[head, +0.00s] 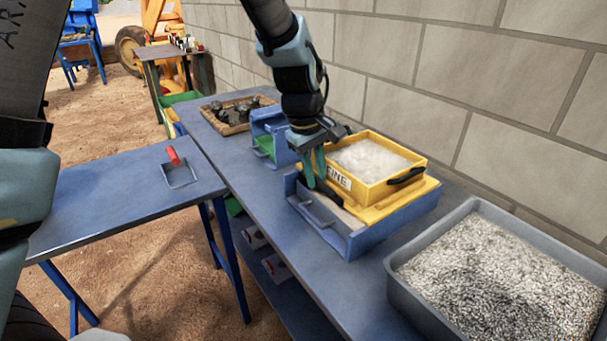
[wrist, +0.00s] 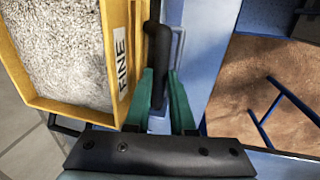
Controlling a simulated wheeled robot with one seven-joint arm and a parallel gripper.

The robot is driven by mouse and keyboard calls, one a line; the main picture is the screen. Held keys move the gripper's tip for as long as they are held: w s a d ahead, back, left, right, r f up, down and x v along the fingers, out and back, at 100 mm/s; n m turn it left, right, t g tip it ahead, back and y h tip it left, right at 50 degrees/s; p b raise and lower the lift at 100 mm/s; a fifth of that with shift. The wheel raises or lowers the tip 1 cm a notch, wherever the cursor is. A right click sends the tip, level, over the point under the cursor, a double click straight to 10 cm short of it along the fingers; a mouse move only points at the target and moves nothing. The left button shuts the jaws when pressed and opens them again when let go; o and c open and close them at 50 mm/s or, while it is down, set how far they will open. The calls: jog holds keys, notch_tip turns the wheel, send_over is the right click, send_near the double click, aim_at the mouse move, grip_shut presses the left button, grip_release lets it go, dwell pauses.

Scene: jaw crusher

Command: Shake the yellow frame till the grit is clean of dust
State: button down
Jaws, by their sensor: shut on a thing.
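The yellow frame (head: 415,162), labelled "FINE", sits on a yellow base in a blue tray (head: 375,240) on the long blue bench. Pale grit (head: 368,160) fills it. The frame has black handles, one on its right end (head: 406,176). My gripper (head: 320,180) is at the frame's left side with green fingers pointing down. In the wrist view my gripper (wrist: 160,95) is shut on the frame's black handle (wrist: 157,50), and the grit (wrist: 60,45) shows speckled grey and white.
A grey bin of grit (head: 490,280) stands at the right, close to the blue tray. A smaller blue box (head: 270,135) and a wooden tray of dark rocks (head: 237,110) are to the left. A wall (head: 450,75) runs behind. A scoop (head: 178,172) lies on the left table.

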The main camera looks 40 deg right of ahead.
jog(key=shift+d, duration=1.1)
jog(key=c, duration=0.8)
grip_release()
jog(key=shift+o, duration=0.2)
jog(key=shift+r, duration=0.1)
notch_tip(320, 180, up, 10)
jog(key=a+b, duration=0.2)
jog(key=shift+r, duration=0.2)
jog(key=shift+a, duration=0.1)
